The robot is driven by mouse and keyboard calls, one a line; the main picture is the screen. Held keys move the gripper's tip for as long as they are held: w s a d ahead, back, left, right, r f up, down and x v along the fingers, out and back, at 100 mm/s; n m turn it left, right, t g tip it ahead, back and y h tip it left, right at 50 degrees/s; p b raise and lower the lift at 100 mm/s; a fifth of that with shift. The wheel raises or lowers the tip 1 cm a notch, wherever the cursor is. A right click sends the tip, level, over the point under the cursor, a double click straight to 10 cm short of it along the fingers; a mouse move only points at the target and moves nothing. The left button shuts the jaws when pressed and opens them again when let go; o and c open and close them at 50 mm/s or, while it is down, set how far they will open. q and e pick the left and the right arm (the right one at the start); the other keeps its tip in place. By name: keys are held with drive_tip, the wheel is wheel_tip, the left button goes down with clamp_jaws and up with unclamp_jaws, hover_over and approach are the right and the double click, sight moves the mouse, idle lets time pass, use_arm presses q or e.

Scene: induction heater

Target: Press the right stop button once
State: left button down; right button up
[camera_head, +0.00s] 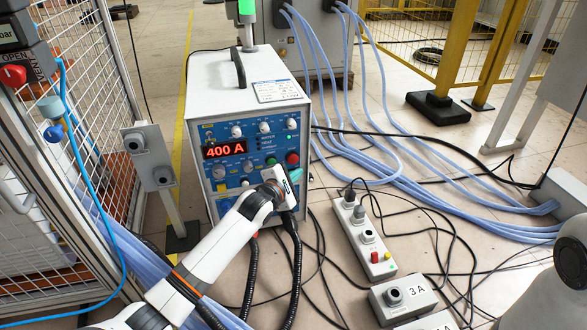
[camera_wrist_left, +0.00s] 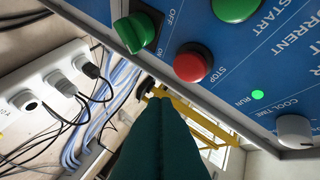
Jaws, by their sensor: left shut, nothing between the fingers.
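The induction heater (camera_head: 240,85) is a white cabinet with a blue front panel; its red display reads 400 A. The red stop button (camera_head: 292,158) sits at the panel's right side, beside a green button. In the left wrist view the red button (camera_wrist_left: 193,65), labelled STOP, is unobstructed, with the green START button (camera_wrist_left: 235,8) above it. My left gripper (camera_head: 284,186) is just below the stop button in the head view, its fingers mostly hidden. In the left wrist view its dark fingers (camera_wrist_left: 158,105) are together and empty, their tips apart from the button. My right gripper is not in view.
A green OFF/ON knob (camera_wrist_left: 137,32) is close to the stop button. The RUN lamp (camera_wrist_left: 257,94) is lit green. Blue hoses (camera_head: 370,130) and black cables cross the floor. A grey socket box (camera_head: 365,235) stands at right. A mesh fence (camera_head: 85,60) is at left.

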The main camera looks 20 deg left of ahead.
sight(293, 159)
use_arm(q)
drive_tip(key=shift+w+a, duration=0.7)
drive_tip(key=shift+w, duration=0.35)
idle(1.2)
drive_tip(key=shift+w, duration=0.1)
drive_tip(key=shift+w+a+p, duration=0.2)
drive_tip(key=shift+w+p, duration=0.05)
drive_tip(key=shift+p, duration=0.05)
